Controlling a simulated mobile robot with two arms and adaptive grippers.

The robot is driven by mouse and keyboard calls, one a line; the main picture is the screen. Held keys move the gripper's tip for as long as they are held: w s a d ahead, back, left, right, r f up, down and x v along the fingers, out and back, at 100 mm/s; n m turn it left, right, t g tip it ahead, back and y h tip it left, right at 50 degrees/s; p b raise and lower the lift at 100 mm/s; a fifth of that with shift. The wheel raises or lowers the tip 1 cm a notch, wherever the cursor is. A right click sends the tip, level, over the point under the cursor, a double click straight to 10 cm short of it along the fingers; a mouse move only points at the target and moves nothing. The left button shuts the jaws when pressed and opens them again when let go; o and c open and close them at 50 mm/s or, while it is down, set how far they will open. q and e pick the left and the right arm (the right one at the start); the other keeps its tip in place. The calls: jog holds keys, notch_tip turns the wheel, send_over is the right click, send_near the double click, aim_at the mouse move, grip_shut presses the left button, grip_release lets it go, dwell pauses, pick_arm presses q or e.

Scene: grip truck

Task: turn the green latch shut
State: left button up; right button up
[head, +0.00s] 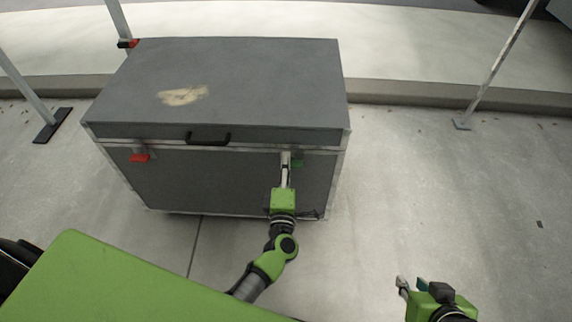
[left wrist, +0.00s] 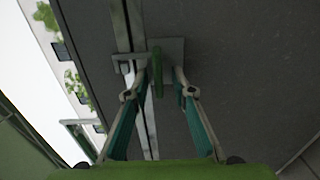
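The green latch (head: 298,163) is on the front of a grey case (head: 230,180), just under the lid seam at the right. In the left wrist view the latch's green handle (left wrist: 157,70) stands on a metal plate, roughly in line with the seam. My left gripper (head: 286,156) is at the latch; its fingers (left wrist: 165,76) are apart, one on each side of the handle. The left fingertip is very close to the handle; I cannot tell if it touches. My right gripper (head: 411,282) is at the lower right, fingers apart and empty, away from the case.
A red latch (head: 139,157) is on the case front at the left. A black handle (head: 208,138) is on the lid's front edge. Metal posts (head: 490,72) stand around the case.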

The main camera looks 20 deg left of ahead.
pick_arm(q)
jog(key=v, duration=1.2)
jog(key=shift+r, duration=0.1)
